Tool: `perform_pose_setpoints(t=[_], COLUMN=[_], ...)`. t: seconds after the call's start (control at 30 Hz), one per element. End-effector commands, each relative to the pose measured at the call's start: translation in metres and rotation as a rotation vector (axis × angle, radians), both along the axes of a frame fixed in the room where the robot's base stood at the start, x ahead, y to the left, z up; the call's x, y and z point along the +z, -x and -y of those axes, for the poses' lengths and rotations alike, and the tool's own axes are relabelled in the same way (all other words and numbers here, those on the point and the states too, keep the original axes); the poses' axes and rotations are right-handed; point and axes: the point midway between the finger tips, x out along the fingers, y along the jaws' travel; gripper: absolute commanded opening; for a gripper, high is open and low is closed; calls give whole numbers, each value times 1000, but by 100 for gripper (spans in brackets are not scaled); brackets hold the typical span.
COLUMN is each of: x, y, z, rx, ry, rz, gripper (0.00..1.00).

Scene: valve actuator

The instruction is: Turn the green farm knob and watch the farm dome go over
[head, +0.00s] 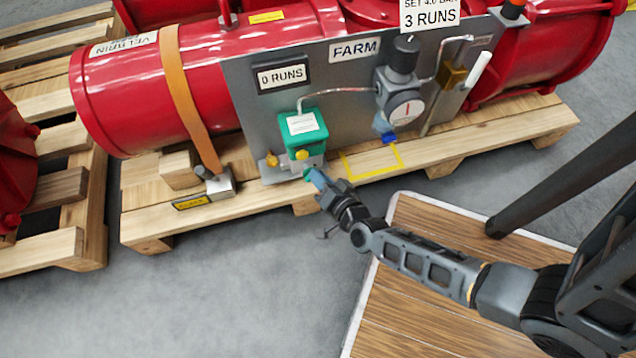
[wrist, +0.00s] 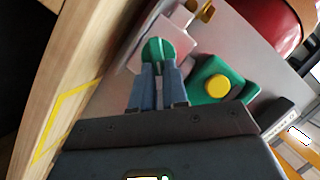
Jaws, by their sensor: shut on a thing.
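The green farm knob (wrist: 153,47) sits between my two blue-grey fingertips in the wrist view, in front of a pale block on the panel. My gripper (wrist: 158,76) is shut on it. In the head view my gripper (head: 316,179) reaches the low front of the panel, and only a bit of the green knob (head: 308,173) shows past the fingers. Just above is a green box (head: 303,123) with a white label and a yellow round dome (head: 302,154); the dome also shows in the wrist view (wrist: 217,88). I cannot tell whether this is the farm dome.
The grey panel (head: 240,85) carries a FARM plate (head: 354,49), a "0 RUNS" sign (head: 282,77) and a gauge (head: 405,110). A red cylinder (head: 120,95) lies behind it on a wooden pallet (head: 145,220). A yellow outline (head: 372,172) is right of my gripper.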

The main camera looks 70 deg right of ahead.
Motion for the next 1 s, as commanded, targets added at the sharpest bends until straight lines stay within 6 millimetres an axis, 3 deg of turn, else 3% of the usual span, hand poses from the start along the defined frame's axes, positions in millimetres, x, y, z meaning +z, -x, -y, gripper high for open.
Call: perform_pose_setpoints(t=[0.03,0.6,1.0], x=[-7,-13,-18], y=[1,6,7], z=[0,4,5], rx=[6,2,-1], ry=[-24,-347,-482], rz=[32,441,613], gripper=[0,0,0])
